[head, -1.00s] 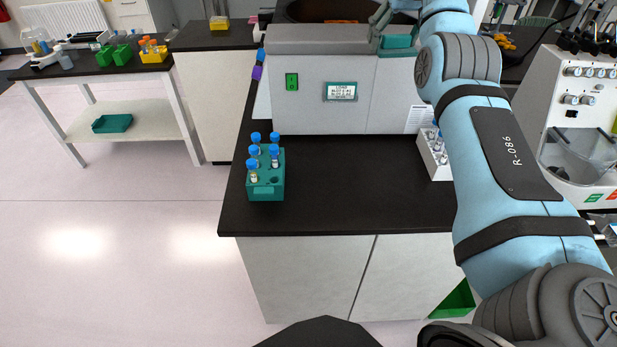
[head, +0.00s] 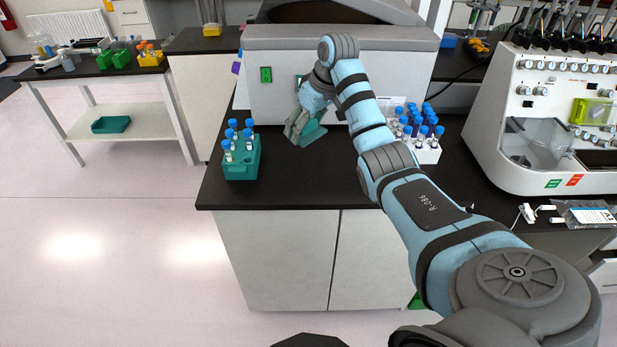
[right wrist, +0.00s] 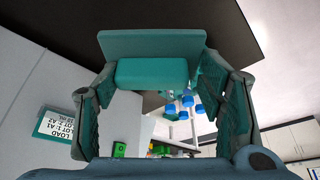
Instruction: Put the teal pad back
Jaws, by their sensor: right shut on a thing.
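The teal pad (head: 313,133) is in my right gripper (head: 300,126), in front of the grey machine (head: 390,65) and above the black bench top. The pad looks tilted in the head view. In the right wrist view the pad (right wrist: 152,72), a flat plate with a thicker block, sits between the fingers of my right gripper (right wrist: 160,105). The gripper is shut on it, and the fingers hide parts of its sides. My left gripper is in neither view.
A teal rack (head: 241,165) with blue-capped tubes stands on the bench, left of the held pad. A white rack (head: 428,155) with blue-capped tubes stands right, partly behind my arm. A white instrument (head: 510,150) stands further right. The bench's front middle is clear.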

